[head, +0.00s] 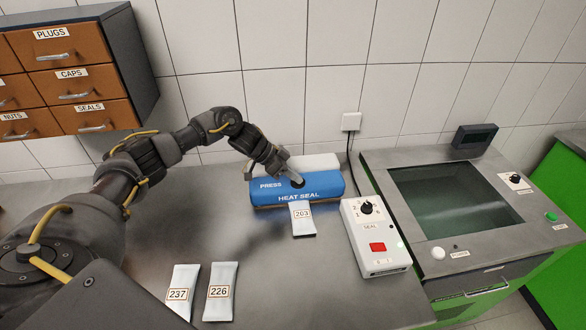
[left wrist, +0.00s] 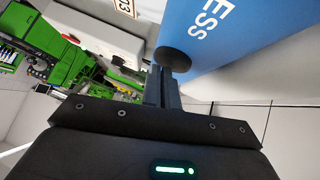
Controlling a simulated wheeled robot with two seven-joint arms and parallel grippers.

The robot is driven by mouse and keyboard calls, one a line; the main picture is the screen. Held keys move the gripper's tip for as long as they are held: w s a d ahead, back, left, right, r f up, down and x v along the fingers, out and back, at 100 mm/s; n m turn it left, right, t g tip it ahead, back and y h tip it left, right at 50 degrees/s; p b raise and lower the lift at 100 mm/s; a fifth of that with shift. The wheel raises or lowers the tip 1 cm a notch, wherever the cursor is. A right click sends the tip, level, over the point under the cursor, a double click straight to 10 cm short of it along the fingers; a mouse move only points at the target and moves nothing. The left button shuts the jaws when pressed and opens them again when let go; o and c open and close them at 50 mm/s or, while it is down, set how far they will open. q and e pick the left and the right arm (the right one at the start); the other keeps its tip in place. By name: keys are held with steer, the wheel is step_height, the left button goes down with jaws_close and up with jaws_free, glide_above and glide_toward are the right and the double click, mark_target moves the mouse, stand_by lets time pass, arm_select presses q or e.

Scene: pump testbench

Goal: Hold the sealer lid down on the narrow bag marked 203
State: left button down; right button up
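The heat sealer has a blue lid (head: 268,186) marked PRESS, with a dark round pad on it; in the left wrist view the lid (left wrist: 235,40) and the pad (left wrist: 172,60) are close up. The narrow bag marked 203 (head: 303,219) lies with its top end at the sealer's front edge; I cannot tell how far it reaches under the lid. In the left wrist view a corner of its label shows at the top. My left gripper (head: 293,179) points down at the pad, its fingers together and empty, the tips at or touching it. My right gripper is out of view.
Bags 237 (head: 181,292) and 226 (head: 221,292) lie at the front of the bench. A white control box (head: 376,238) with a dial and red switch stands right of the sealer. A test tank (head: 450,200) is further right. Drawers (head: 75,83) hang at upper left.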

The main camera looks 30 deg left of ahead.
arm_select(q)
steer(key=shift+s+f, duration=0.25)
steer(key=shift+f, duration=0.1)
step_height(320, 180, up, 6)
steer(key=p, duration=0.5)
steer(key=shift+w+f, duration=0.15)
steer(key=shift+f, duration=0.1)
steer(key=shift+s+a+b, duration=0.4)
steer(key=shift+a+b, duration=0.2)
steer(key=shift+b, duration=0.3)
steer(key=s+d+b+v, duration=0.1)
steer(key=b+v, duration=0.1)
steer(key=v, duration=0.6)
steer(key=shift+r, duration=0.45)
